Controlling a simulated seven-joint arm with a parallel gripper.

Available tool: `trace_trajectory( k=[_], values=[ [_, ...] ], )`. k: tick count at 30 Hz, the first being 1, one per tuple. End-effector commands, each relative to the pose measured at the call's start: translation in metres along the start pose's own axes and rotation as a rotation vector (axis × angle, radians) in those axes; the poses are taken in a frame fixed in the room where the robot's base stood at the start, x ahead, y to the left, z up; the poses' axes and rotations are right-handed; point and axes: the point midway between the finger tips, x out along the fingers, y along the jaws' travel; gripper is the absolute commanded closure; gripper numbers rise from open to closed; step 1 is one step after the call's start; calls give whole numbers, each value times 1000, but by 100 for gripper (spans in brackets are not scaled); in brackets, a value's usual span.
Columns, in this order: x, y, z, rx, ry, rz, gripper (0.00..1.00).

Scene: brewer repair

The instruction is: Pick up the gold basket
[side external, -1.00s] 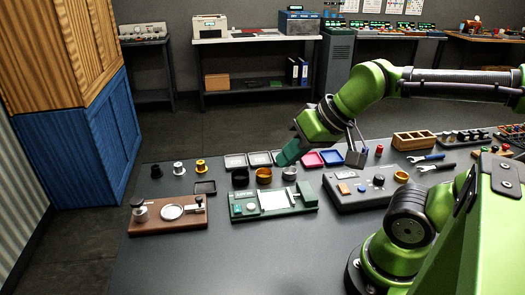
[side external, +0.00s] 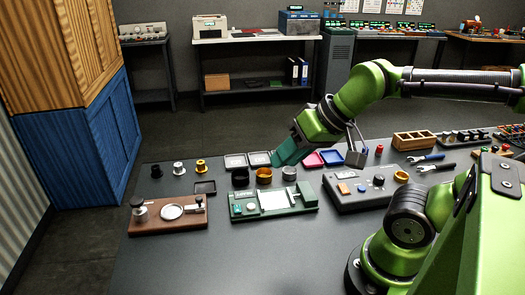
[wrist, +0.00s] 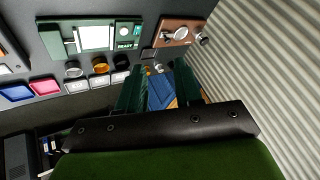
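The gold basket (side external: 264,176) is a short gold cup standing on the dark bench, between a black basket (side external: 240,178) and a silver basket (side external: 289,174). It also shows in the wrist view (wrist: 100,67), left of my fingers. My gripper (side external: 277,159) has teal fingers and hangs above and behind the gold basket in the side view, not visibly touching it. In the wrist view my gripper (wrist: 160,74) has its fingers apart, with nothing held between them.
A green fixture (side external: 245,209) stands in front of the baskets, and a brown board (side external: 165,222) lies to its left. A grey control box (side external: 345,199) with a gold ring (side external: 401,176) is on the right. Shallow trays (side external: 235,161) lie behind. Small flanged parts (side external: 179,168) stand left.

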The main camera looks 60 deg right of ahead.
Motion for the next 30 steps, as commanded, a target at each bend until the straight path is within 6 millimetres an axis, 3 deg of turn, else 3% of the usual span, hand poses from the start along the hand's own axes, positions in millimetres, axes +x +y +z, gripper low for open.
trace_trajectory(
  k=[1, 9, 17, 22, 26, 30],
  values=[
    [0, 0, 0, 0, 0, 0, 57],
    [0, 0, 0, 0, 0, 0, 16],
    [0, 0, 0, 0, -1, 0, 16],
    [15, 7, -2, 30, -62, 27, 16],
    [34, 17, -27, 135, -135, 70, 16],
    [60, 38, -66, 449, -204, 163, 16]
  ],
)
